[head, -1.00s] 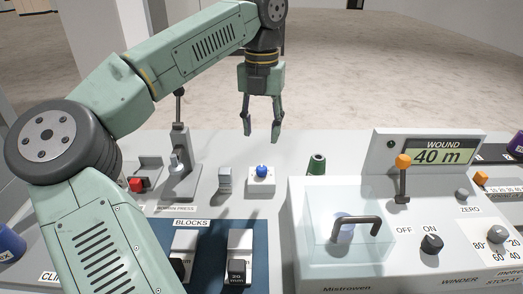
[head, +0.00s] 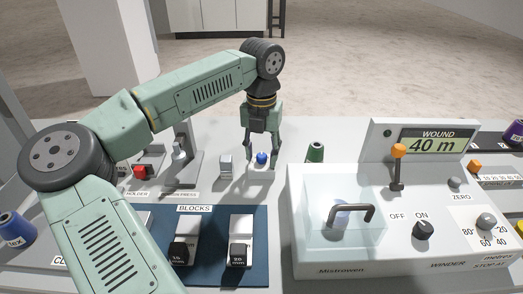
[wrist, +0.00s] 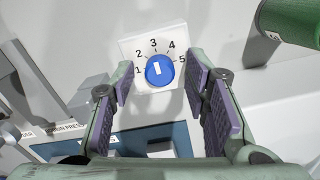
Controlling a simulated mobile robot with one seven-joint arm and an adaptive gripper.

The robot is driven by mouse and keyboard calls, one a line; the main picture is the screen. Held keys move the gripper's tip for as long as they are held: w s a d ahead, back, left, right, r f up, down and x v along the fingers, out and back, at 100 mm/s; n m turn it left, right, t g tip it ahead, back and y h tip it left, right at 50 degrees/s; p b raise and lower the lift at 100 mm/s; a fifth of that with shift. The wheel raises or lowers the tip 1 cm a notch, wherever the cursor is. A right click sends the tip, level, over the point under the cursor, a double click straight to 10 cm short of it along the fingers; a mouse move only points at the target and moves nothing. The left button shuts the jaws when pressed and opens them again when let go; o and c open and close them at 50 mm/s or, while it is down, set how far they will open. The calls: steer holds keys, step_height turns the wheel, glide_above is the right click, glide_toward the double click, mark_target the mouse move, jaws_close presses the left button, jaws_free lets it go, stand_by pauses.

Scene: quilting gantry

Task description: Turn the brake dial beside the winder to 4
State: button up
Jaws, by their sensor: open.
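The brake dial (head: 261,157) is a small blue knob on a white plate on the console, left of the winder. In the wrist view the dial (wrist: 160,71) has a scale from 1 to 5 and a short white mark that points at about 3. My gripper (head: 261,165) is open and points down over the dial. In the wrist view its purple-padded fingers (wrist: 158,84) stand on either side of the knob, apart from it. Whether the fingertips are down at knob height is hard to tell.
The winder (head: 402,255) with its clear cover and handle (head: 352,213) stands to the right. A green cylinder (head: 315,152) is just right of the dial. A small grey block (head: 226,165) is close on the left. A press (head: 181,153) stands further left, and blocks lie on a blue mat (head: 212,236) in front.

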jaws_close()
stand_by(0.4)
steer(key=shift+m, duration=0.4)
steer(key=m+b, duration=0.2)
steer(key=shift+f+m, duration=0.1)
steer(key=shift+m, duration=0.3)
steer(key=m+b, duration=0.1)
steer(key=m, duration=0.4)
steer(key=shift+w, duration=0.1)
stand_by(0.3)
jaws_free()
